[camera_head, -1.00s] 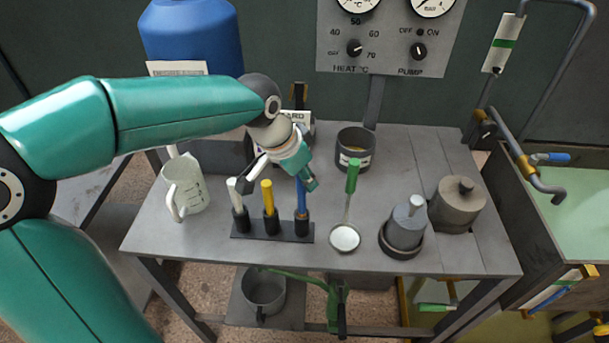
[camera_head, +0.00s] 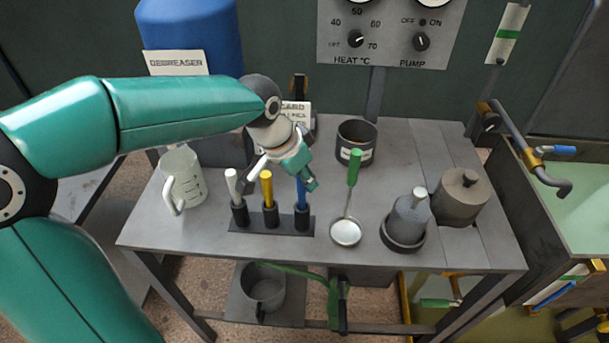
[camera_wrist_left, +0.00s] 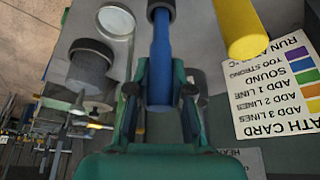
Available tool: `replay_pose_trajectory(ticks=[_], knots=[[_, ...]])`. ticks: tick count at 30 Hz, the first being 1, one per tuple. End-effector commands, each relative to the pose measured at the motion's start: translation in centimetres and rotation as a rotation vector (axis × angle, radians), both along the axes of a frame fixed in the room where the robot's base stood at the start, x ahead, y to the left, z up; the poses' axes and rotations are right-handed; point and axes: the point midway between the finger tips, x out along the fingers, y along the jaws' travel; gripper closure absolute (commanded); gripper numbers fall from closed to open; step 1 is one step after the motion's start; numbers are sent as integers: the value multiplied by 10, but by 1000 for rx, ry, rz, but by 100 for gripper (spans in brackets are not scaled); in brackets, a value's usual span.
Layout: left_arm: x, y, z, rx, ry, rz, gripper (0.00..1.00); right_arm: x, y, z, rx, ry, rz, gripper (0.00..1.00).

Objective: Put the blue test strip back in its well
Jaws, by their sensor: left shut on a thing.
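The blue test strip (camera_head: 302,192) stands upright, its lower end in the right-hand black well (camera_head: 302,219) of the rack (camera_head: 255,225). My left gripper (camera_head: 304,172) is shut on the strip's upper part, above the well. In the left wrist view the blue strip (camera_wrist_left: 161,62) runs from between the fingers of my left gripper (camera_wrist_left: 160,95) into the dark well (camera_wrist_left: 160,9). How deep it sits cannot be told. A white strip (camera_head: 232,186) and a yellow strip (camera_head: 267,188) stand in the other wells. My right gripper is not in view.
A white jug (camera_head: 183,182) stands left of the rack. A bath card (camera_head: 297,113) is behind my gripper. The table's front edge is clear.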

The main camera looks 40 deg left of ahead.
Motion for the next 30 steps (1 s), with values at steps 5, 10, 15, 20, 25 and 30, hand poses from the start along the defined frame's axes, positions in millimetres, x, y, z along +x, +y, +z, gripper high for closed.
replay_pose_trajectory(ticks=[5,10,15,20,25,30], knots=[[0,0,-6,0,0,0,98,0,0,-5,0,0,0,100],[0,0,-10,0,0,0,98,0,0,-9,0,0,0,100],[0,0,-14,0,0,0,98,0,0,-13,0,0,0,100],[0,0,-18,0,0,0,98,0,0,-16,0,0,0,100],[0,0,-19,0,0,0,66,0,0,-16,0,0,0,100],[0,0,-19,0,0,0,50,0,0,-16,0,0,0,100]])
